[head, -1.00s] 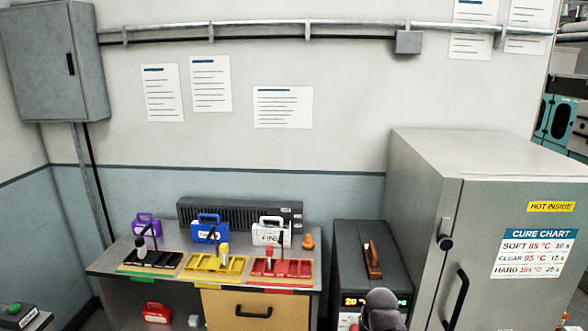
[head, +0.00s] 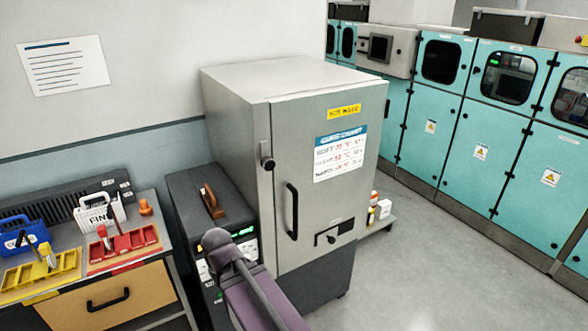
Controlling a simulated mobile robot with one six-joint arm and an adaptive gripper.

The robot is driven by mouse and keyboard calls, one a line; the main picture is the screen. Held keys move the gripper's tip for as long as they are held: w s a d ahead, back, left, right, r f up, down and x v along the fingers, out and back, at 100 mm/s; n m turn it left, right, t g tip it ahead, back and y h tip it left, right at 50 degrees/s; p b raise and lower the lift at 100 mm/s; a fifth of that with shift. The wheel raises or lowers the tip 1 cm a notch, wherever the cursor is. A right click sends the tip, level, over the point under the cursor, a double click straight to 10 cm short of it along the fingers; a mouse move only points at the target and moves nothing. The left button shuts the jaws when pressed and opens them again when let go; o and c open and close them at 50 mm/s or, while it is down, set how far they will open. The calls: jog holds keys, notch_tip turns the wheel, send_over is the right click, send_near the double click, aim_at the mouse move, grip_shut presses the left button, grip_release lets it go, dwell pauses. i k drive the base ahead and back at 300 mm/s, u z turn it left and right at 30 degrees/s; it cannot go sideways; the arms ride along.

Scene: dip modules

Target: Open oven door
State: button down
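The oven (head: 235,110) is a tall grey cabinet in the middle of the head view. Its door (head: 320,215) is shut and carries a yellow "HOT INSIDE" label and a cure chart (head: 340,153). A black vertical handle (head: 292,211) sits on the door's left side. A dark round knob (head: 267,163) is at the left door edge above it, and a small latch plate (head: 334,232) is lower on the door. My purple and grey arm rises from the bottom edge in front of the black unit and the oven's lower left. My gripper's fingers cannot be made out.
A dark instrument box (head: 205,230) with a brown handle on top stands left of the oven. A workbench with a red tray (head: 125,247), a yellow tray (head: 40,272) and a drawer is further left. Small boxes (head: 383,209) sit on a low shelf right of the oven. Grey floor is open at right, before teal machines (head: 500,150).

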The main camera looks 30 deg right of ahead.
aim_at(325, 142)
jog(key=z, duration=1.15)
